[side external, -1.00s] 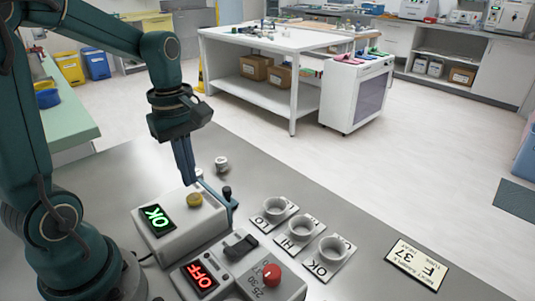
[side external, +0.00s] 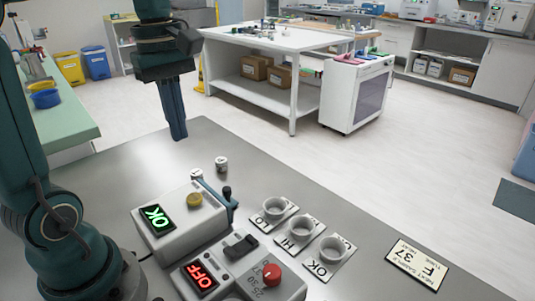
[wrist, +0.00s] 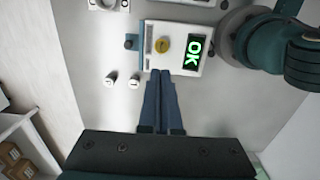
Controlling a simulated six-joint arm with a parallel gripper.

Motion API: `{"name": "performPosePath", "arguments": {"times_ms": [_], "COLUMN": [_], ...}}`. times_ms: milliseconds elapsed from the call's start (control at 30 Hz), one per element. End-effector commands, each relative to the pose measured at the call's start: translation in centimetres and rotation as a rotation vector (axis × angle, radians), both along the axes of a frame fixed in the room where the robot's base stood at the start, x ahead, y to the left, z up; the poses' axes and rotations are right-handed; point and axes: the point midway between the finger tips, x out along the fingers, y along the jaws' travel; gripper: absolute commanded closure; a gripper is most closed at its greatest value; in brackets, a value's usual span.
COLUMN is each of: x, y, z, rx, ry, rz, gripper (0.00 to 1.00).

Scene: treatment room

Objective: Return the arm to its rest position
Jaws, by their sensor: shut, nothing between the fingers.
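My gripper (side external: 178,138) hangs pointing down above the far left part of the grey work table (side external: 300,185). Its fingers are together with nothing between them, clear of everything on the table. The closed fingers also show in the wrist view (wrist: 164,72), overlapping the edge of a white device in that picture. My upper arm runs out of the top of the side view.
The white device (side external: 170,232) shows a green OK and has a yellow knob (side external: 194,200). Beside it are a blue lever (side external: 228,205), two small white vials (side external: 221,163), a box reading OFF (side external: 205,280) with a red knob, and three labelled cup holders (side external: 302,228).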

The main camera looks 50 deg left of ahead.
Motion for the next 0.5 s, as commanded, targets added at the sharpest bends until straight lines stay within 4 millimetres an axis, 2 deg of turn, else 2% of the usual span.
{"name": "performPosePath", "arguments": {"times_ms": [367,500], "x": [0.0,-0.6], "y": [-0.2,-1.9], "z": [0.1,1.1], "rx": [0.001,0.021], "ry": [-0.003,-0.05], "rz": [-0.009,-0.073], "gripper": [1.0,1.0]}}
